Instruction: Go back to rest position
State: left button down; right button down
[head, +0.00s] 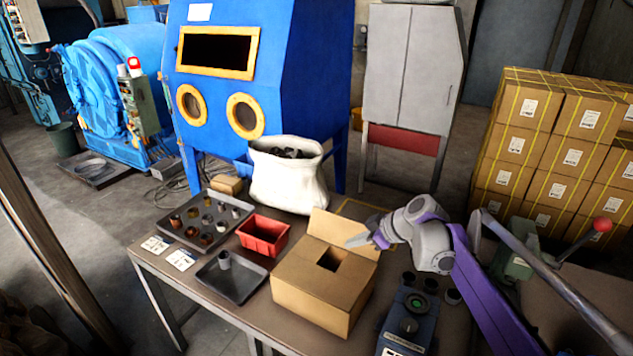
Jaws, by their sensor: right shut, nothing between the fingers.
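My right gripper (360,240) comes in from the right on a grey and purple arm. It is shut and empty, above the back right part of an open cardboard box (315,293), close to its raised flap (343,228). I cannot tell whether it touches the flap. The inside of the box is dark and its contents are hidden. My left gripper is not in the view.
The table (180,258) holds a dark tray of small metal parts (178,236), a tray with one grey cylinder (240,284), a red bin (264,236), a white sack (287,180) and a blue device (408,320). A lever with a red knob (602,225) stands at right.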

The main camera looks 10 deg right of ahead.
jog(key=s+f+m+h, duration=0.2)
jog(key=s+f+m, duration=0.1)
jog(key=s, duration=0.8)
jog(key=s+f+m+h, duration=0.2)
jog(key=s+f+m, duration=0.2)
jog(key=s, duration=0.7)
jog(key=s+f+m+h, duration=0.2)
jog(key=s+f+m, duration=0.1)
jog(key=s, duration=0.8)
jog(key=shift+s+f+m+g, duration=0.15)
jog(key=shift+s+m+g, duration=0.15)
jog(key=shift+s+m, duration=0.1)
jog(key=shift+a, duration=0.1)
